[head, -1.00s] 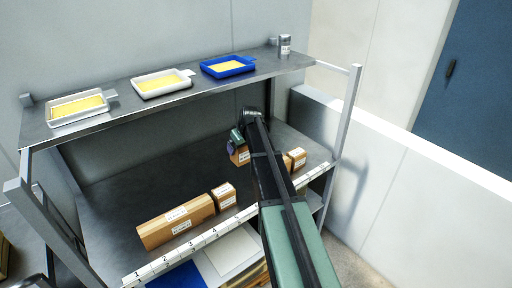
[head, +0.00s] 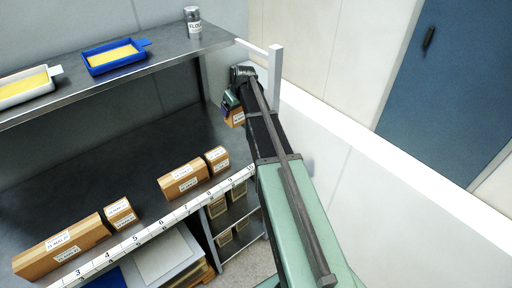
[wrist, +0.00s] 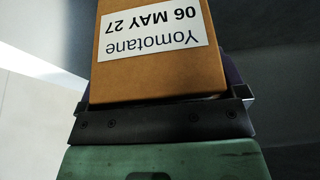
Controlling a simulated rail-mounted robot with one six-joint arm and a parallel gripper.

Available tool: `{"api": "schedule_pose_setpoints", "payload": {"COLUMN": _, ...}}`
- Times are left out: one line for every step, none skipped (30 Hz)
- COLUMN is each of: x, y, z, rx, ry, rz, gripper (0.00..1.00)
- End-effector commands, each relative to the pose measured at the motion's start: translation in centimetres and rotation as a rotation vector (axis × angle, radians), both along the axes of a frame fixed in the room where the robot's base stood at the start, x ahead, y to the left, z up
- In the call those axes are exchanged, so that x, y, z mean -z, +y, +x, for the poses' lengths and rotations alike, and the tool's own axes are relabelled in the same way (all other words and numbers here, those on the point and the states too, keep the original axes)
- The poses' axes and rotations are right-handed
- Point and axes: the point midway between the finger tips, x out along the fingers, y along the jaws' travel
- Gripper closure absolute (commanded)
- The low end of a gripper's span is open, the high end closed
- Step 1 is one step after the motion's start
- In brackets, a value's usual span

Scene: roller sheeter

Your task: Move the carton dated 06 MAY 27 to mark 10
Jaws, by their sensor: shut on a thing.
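My gripper (head: 233,102) is shut on a brown carton (head: 237,118) over the far right end of the lower shelf (head: 150,150). In the wrist view the same carton (wrist: 150,75) sits in the jaws, and its white label reads, upside down, "Yomotane 06 MAY 27". My arm hides part of the carton in the head view, and I cannot tell whether it touches the shelf. The white numbered strip (head: 160,222) runs along the shelf's front edge. Numbers from about 3 to 9 show; the strip's right end is beside my arm, and mark 10 is not clearly readable.
Two cartons stand near marks 7 to 9: a wider one (head: 183,180) and a small one (head: 217,159). A long carton (head: 62,248) and a small one (head: 120,212) stand further left. The upper shelf (head: 170,52) overhangs the back, with a blue tray (head: 112,60) and a flour tin (head: 193,24).

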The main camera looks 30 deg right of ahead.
Motion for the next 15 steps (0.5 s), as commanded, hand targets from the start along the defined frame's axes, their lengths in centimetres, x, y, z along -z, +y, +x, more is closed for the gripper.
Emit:
{"api": "schedule_pose_setpoints", "payload": {"x": 0.0, "y": 0.1, "z": 0.0, "rx": 0.0, "ry": 0.0, "rz": 0.0, "gripper": 0.37}}
{"api": "schedule_pose_setpoints", "payload": {"x": 0.1, "y": 0.0, "z": 0.0, "rx": 0.0, "ry": 0.0, "rz": 0.0, "gripper": 0.37}}
{"api": "schedule_pose_setpoints", "payload": {"x": 0.4, "y": 0.0, "z": 0.0, "rx": 0.0, "ry": 0.0, "rz": 0.0, "gripper": 0.37}}
{"api": "schedule_pose_setpoints", "payload": {"x": 0.8, "y": 0.0, "z": 0.0, "rx": 0.0, "ry": 0.0, "rz": 0.0, "gripper": 0.37}}
{"api": "schedule_pose_setpoints", "payload": {"x": 1.3, "y": 0.0, "z": 0.0, "rx": 0.0, "ry": 0.0, "rz": 0.0, "gripper": 0.37}}
{"api": "schedule_pose_setpoints", "payload": {"x": 2.2, "y": 0.0, "z": 0.0, "rx": 0.0, "ry": 0.0, "rz": 0.0, "gripper": 0.37}}
{"api": "schedule_pose_setpoints", "payload": {"x": 3.1, "y": 0.0, "z": 0.0, "rx": 0.0, "ry": 0.0, "rz": 0.0, "gripper": 0.37}}
{"api": "schedule_pose_setpoints", "payload": {"x": 4.0, "y": 0.0, "z": 0.0, "rx": 0.0, "ry": 0.0, "rz": 0.0, "gripper": 0.37}}
{"api": "schedule_pose_setpoints", "payload": {"x": 5.4, "y": 0.0, "z": 0.0, "rx": 0.0, "ry": 0.0, "rz": 0.0, "gripper": 0.37}}
{"api": "schedule_pose_setpoints", "payload": {"x": 6.5, "y": 0.0, "z": 0.0, "rx": 0.0, "ry": 0.0, "rz": 0.0, "gripper": 0.37}}
{"api": "schedule_pose_setpoints", "payload": {"x": 7.6, "y": 0.0, "z": 0.0, "rx": 0.0, "ry": 0.0, "rz": 0.0, "gripper": 0.37}}
{"api": "schedule_pose_setpoints", "payload": {"x": 9.1, "y": 0.0, "z": 0.0, "rx": 0.0, "ry": 0.0, "rz": 0.0, "gripper": 0.37}}
{"api": "schedule_pose_setpoints", "payload": {"x": 10.1, "y": 0.0, "z": 0.0, "rx": 0.0, "ry": 0.0, "rz": 0.0, "gripper": 0.37}}
{"api": "schedule_pose_setpoints", "payload": {"x": 11.1, "y": 0.0, "z": 0.0, "rx": 0.0, "ry": 0.0, "rz": 0.0, "gripper": 0.37}}
{"api": "schedule_pose_setpoints", "payload": {"x": 12.4, "y": 0.0, "z": 0.0, "rx": 0.0, "ry": 0.0, "rz": 0.0, "gripper": 0.37}}
